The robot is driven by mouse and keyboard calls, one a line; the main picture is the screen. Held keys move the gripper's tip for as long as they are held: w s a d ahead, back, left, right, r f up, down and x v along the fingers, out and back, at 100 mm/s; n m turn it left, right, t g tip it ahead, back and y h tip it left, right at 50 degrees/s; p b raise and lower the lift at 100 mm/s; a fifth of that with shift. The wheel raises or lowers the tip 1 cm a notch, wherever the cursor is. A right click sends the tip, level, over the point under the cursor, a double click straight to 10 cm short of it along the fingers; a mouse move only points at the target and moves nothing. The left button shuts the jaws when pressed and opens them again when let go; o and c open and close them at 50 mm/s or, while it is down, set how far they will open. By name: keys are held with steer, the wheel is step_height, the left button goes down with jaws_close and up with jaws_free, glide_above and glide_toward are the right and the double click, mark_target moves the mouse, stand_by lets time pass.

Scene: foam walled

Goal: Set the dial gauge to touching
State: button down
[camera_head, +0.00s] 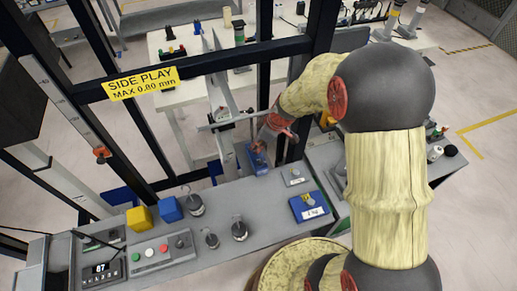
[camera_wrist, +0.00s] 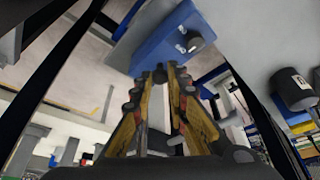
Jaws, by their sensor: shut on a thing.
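My gripper (camera_wrist: 165,78) is at the blue fixture, with its fingertips close together on a small dark knob (camera_wrist: 160,73) at the fixture's edge. A small round part (camera_head: 222,114) on the upright behind may be the dial gauge. I cannot read any dial face or tell whether its tip touches anything.
A black frame with a yellow "SIDE PLAY" sign (camera_head: 140,84) stands behind the bench. The grey bench (camera_head: 265,205) holds a yellow cube (camera_head: 139,219), a blue cube (camera_head: 170,209), several metal weights, a button panel (camera_head: 160,252) and a blue box (camera_head: 310,207) at the right.

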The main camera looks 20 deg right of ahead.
steer(key=shift+w, duration=1.2)
steer(key=shift+s, duration=0.1)
steer(key=c, duration=1.8)
jaws_free()
steer(key=shift+o, duration=0.3)
steer(key=shift+s, duration=0.1)
